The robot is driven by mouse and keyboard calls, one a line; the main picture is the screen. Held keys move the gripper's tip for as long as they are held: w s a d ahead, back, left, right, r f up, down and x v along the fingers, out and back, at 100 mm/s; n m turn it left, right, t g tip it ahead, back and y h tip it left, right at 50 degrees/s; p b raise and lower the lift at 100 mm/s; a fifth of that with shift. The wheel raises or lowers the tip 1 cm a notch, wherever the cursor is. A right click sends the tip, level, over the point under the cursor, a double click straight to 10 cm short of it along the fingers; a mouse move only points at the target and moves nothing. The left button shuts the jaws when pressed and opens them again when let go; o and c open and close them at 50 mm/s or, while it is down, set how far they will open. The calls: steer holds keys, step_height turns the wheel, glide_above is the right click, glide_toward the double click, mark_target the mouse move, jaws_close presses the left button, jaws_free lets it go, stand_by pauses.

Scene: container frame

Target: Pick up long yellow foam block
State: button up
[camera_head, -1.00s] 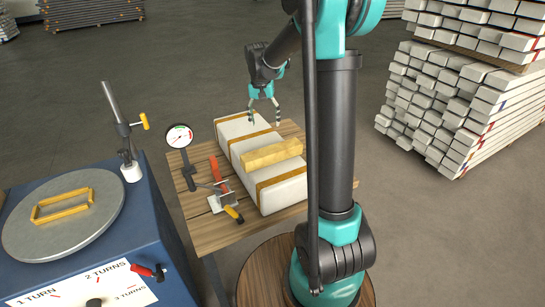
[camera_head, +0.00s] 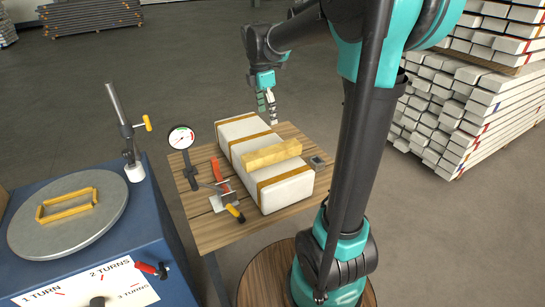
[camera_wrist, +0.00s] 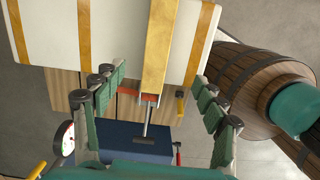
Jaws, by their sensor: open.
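The long yellow foam block (camera_head: 272,153) lies across the top of a white wrapped package (camera_head: 240,128) with yellow straps. It also shows in the wrist view, where the block (camera_wrist: 163,40) runs from the top edge down to the middle. My gripper (camera_head: 268,110) is open and empty, above and beyond the far side of the package in the head view. In the wrist view my gripper's green fingers (camera_wrist: 158,85) are spread wide to either side of the block's line. They do not appear to touch it.
The package rests on a wooden table (camera_head: 220,232) with a dial gauge (camera_head: 181,138) and a red-handled clamp (camera_head: 219,173). A blue machine (camera_head: 150,220) with a round plate, a yellow frame and a post stands left. Stacked white beams (camera_head: 450,120) stand right.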

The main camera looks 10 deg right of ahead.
glide_toward(272, 149)
steer(key=shift+n, duration=0.3)
steer(key=f, duration=0.5)
steer(key=shift+s+d, duration=0.35)
steer(key=shift+d, duration=0.05)
steer(key=f, duration=0.4)
steer(key=shift+w+d, duration=0.15)
steer(key=shift+w, duration=0.25)
steer(key=shift+d+f, duration=0.1)
steer(key=shift+f, duration=0.5)
steer(key=shift+c, duration=0.3)
steer(key=c, duration=1)
